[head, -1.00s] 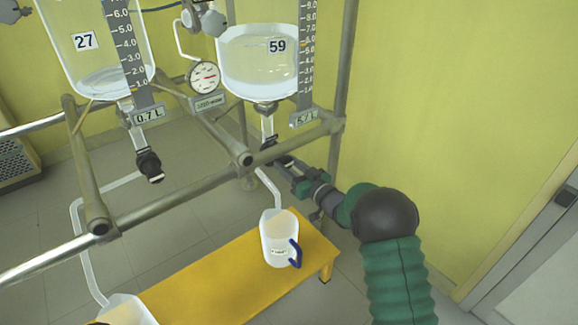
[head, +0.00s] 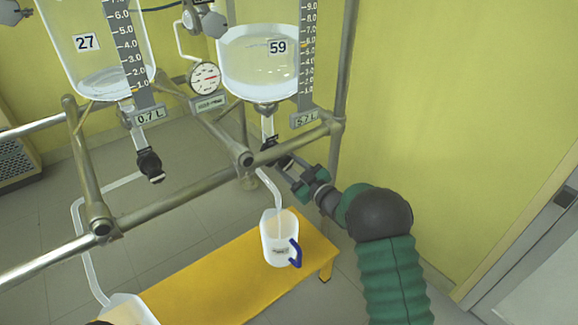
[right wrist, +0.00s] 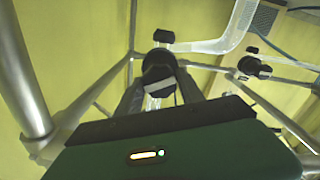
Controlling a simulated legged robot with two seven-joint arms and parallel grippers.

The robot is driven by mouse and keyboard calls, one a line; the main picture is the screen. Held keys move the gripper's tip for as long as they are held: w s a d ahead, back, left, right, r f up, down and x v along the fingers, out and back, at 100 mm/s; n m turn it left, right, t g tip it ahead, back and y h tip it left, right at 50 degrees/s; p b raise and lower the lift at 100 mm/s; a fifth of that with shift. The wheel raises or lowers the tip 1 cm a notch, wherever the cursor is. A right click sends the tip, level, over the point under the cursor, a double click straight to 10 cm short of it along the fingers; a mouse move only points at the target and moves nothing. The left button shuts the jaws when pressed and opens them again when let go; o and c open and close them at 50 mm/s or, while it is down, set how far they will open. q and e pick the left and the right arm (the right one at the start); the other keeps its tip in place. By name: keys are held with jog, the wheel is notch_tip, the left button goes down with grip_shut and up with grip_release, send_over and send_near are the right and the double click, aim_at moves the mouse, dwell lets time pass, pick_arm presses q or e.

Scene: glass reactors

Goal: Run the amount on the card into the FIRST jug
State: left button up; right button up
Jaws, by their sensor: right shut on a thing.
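The reactor vessel marked 59 (head: 258,68) holds clear liquid, with a 5.7 L plate (head: 305,119) beside it. The vessel marked 27 (head: 85,62) has a 0.7 L plate (head: 148,116) and little liquid. My right gripper (head: 278,160) is shut on the black outlet valve (head: 269,146) under vessel 59; the right wrist view shows both fingers around the valve (right wrist: 158,66). A white jug (head: 278,250) with a blue handle stands under this outlet's tube (head: 270,186). A pale line runs from the tube end into the jug. My left gripper is not in view.
The jugs stand on a yellow bench (head: 222,275); a second white jug (head: 128,312) is partly cut off at bottom left. Metal frame pipes (head: 180,208) cross in front. A gauge (head: 204,77) and another black valve (head: 149,166) hang left of the gripper.

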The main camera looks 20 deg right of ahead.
jog(key=n, duration=0.3)
jog(key=shift+f+n, duration=0.15)
jog(key=shift+n, duration=0.15)
jog(key=n+b, duration=0.1)
jog(key=n, duration=0.2)
jog(key=shift+n, duration=0.4)
jog(key=n, duration=0.1)
jog(key=n+b, duration=0.1)
jog(key=n, duration=0.1)
jog(key=shift+s+a+f+n, duration=0.1)
jog(key=shift+f+n, duration=0.1)
jog(key=shift+n, duration=0.1)
jog(key=shift+n+b, duration=0.75)
jog(key=shift+n, duration=1.05)
jog(key=shift+f, duration=0.1)
jog(key=o, duration=1.4)
jog(key=shift+r, duration=0.2)
jog(key=shift+r, duration=0.1)
